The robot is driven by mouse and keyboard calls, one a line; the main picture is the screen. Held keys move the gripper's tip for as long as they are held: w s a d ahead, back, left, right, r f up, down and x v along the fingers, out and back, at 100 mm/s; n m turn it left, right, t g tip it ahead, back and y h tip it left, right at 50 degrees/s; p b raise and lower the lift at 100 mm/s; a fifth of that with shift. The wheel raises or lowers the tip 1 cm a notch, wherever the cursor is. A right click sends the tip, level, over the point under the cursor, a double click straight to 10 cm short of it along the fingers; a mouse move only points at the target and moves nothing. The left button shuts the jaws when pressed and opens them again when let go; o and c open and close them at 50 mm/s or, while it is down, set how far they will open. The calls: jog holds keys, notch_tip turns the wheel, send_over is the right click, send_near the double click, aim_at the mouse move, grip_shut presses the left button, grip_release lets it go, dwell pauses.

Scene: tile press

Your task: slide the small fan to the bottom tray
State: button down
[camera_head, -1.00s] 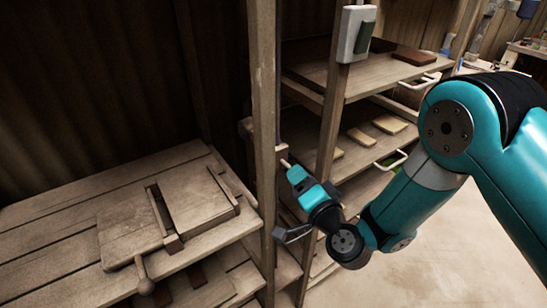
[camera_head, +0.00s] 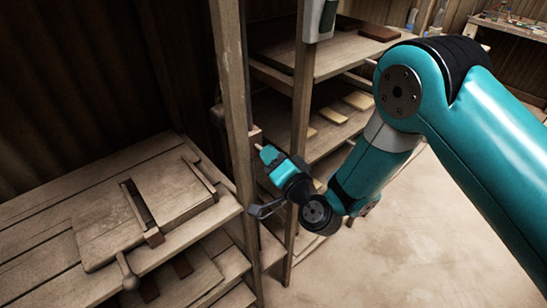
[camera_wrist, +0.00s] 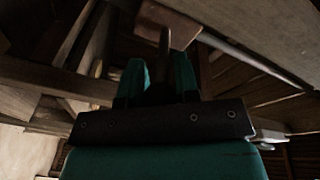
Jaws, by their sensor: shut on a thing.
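My gripper (camera_head: 265,152) is beside the front wooden post of the rack, at about mid-height in the head view. In the wrist view its two green fingers (camera_wrist: 161,72) are close together around a narrow stem (camera_wrist: 165,45). The stem hangs from a brown block (camera_wrist: 168,22) on the woodwork. In the head view a small brown block (camera_head: 255,133) shows just above the fingertips. I cannot make out a fan shape; the held part is dark and small. Rack shelves show behind the arm, with a lower board (camera_head: 318,243) partly hidden by my gripper and wrist.
The upright post (camera_head: 233,120) is close to my gripper. A pale switch box (camera_head: 320,18) is on another post. The floor at the right is clear.

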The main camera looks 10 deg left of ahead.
notch_tip(320, 180, down, 26)
jog(key=b, duration=2.4)
jog(key=shift+f, duration=0.25)
jog(key=shift+s+d+f, duration=0.1)
jog(key=shift+d, duration=0.05)
jog(key=c, duration=0.9)
grip_release()
jog(key=shift+c, duration=0.2)
jog(key=shift+o, duration=0.5)
jog(key=shift+b, duration=0.55)
